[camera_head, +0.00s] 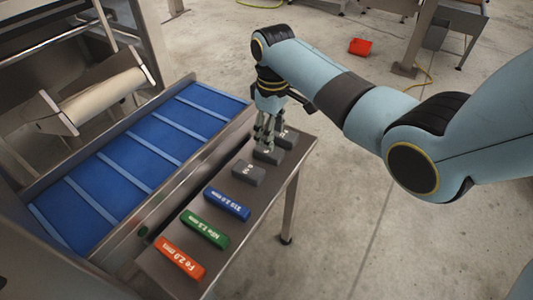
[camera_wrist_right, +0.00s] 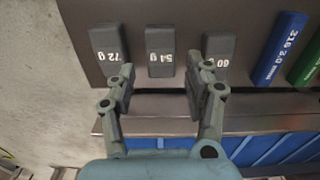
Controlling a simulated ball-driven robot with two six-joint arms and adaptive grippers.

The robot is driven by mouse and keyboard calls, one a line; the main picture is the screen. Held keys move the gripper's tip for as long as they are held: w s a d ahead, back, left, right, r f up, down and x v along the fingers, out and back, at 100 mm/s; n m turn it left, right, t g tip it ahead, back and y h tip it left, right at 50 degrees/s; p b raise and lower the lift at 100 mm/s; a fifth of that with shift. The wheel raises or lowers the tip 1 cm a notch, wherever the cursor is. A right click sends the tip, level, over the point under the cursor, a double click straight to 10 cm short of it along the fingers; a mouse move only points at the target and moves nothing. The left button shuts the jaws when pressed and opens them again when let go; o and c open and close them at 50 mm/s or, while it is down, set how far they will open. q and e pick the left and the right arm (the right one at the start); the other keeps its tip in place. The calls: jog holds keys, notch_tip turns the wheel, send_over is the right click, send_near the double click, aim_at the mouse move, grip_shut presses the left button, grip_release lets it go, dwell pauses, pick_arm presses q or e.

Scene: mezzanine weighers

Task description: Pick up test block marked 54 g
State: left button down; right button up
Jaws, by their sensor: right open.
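The test block marked 54 g (camera_wrist_right: 160,51) is a dark grey block, the middle of three grey blocks on a narrow shelf. In the head view the 54 g block (camera_head: 268,156) is partly covered by my right gripper (camera_head: 264,143). My right gripper points down over the shelf. In the wrist view its open fingers (camera_wrist_right: 160,80) are empty, with the 54 g block lined up between and beyond the tips. Whether the tips touch anything cannot be told. My left gripper is not in view.
Grey blocks marked 72 g (camera_wrist_right: 107,43) and 60 g (camera_wrist_right: 219,50) flank it closely. Blue (camera_head: 227,203), green (camera_head: 205,230) and orange (camera_head: 180,257) bars share the shelf (camera_head: 165,277). A blue conveyor (camera_head: 135,155) runs alongside. A red bin (camera_head: 360,47) lies on the floor.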

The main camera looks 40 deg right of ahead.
aim_at(269, 153)
jog(key=shift+f, duration=0.85)
jog(key=f, duration=0.1)
jog(key=f+b, duration=0.1)
jog(key=f, duration=0.3)
jog(key=shift+w+a+f+b, duration=0.1)
jog(key=shift+w+a+b, duration=0.1)
jog(key=shift+w+b, duration=0.15)
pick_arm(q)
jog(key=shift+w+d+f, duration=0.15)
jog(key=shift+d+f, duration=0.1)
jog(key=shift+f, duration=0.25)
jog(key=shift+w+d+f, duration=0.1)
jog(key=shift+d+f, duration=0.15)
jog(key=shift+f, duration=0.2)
pick_arm(e)
jog(key=shift+s, duration=0.1)
jog(key=shift+c, duration=0.4)
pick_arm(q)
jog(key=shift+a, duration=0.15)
pick_arm(e)
jog(key=c, duration=0.8)
jog(key=shift+c, duration=0.2)
